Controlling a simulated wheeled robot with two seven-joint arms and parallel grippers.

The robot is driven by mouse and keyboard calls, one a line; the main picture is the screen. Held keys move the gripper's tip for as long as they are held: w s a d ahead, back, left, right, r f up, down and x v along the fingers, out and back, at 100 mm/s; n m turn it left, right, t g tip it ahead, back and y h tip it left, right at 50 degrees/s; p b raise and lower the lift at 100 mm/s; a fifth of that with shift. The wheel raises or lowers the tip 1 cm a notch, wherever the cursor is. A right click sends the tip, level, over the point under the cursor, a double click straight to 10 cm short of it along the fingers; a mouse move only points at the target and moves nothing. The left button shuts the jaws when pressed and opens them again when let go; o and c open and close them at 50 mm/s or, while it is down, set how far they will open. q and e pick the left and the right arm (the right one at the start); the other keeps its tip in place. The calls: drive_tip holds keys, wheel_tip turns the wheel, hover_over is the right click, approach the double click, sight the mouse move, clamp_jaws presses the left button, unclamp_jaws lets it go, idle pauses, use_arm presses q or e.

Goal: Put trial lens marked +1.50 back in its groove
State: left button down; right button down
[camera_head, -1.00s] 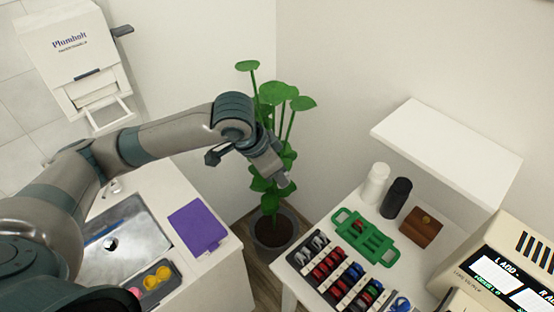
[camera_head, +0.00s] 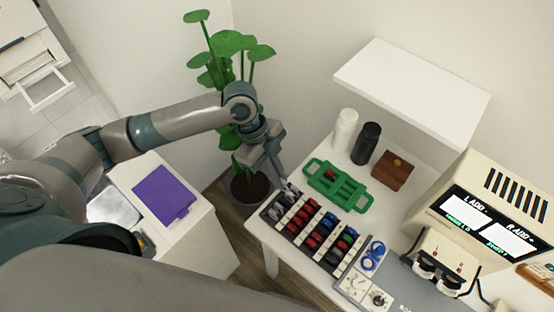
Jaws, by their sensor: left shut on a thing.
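My left gripper (camera_head: 276,168) hangs above the far left end of the lens case, pointing down and to the right. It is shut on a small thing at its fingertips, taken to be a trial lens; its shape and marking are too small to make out. The lens case (camera_head: 297,243) lies on the white table, with rows of grey, red, blue, green and black lenses in grooves between pale labelled strips. No +1.50 marking can be read, and I cannot tell which groove is empty. My right gripper is not in view.
A green tray (camera_head: 362,200) with a small red thing lies behind the case. White (camera_head: 345,130) and black (camera_head: 365,143) bottles and a brown box (camera_head: 393,171) stand beyond, near a white shelf (camera_head: 415,90). A lens machine (camera_head: 490,195) is at right, a potted plant (camera_head: 240,48) at left.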

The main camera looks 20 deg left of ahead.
use_arm(q)
drive_tip(key=shift+s+d+f+m, duration=0.25)
drive_tip(key=shift+d+f+m, duration=0.2)
drive_tip(key=shift+f+m, duration=0.2)
drive_tip(key=shift+f+b, duration=2.45)
drive_tip(key=shift+b, duration=0.15)
drive_tip(key=shift+f+b, duration=0.4)
drive_tip(key=shift+f, duration=1.15)
drive_tip(key=c, duration=1.8)
unclamp_jaws()
drive_tip(key=shift+c, duration=0.2)
drive_tip(key=shift+a+r, duration=0.1)
